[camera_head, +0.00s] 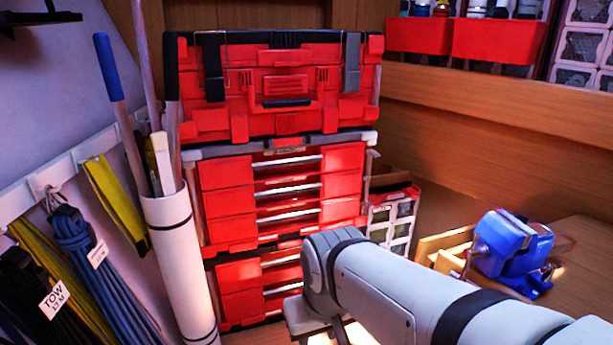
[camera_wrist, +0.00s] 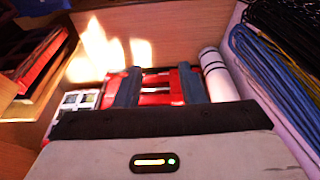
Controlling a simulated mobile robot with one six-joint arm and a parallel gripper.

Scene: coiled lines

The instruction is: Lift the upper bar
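A stack of red tool boxes stands against the back wall. The top case (camera_head: 285,84) has a short black handle bar (camera_head: 287,103) and two dark latches. The drawer box (camera_head: 227,188) below it has several silver horizontal bars, the highest (camera_head: 288,162) near its top. The lower drawer box (camera_head: 238,290) has more silver bars, partly hidden by my arm. I cannot tell which bar is the task's upper bar. In the wrist view my gripper (camera_wrist: 159,72) has its two dark fingers apart, with red box front (camera_wrist: 161,87) showing between them. No bar is seen held.
A white tube (camera_head: 177,255) holding poles stands left of the stack. Coiled lines, including a blue one (camera_head: 90,245), hang from a white rail (camera_head: 65,172) at left. A blue vise (camera_head: 512,250) sits on wood at right. Red bins (camera_head: 500,40) line a shelf.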

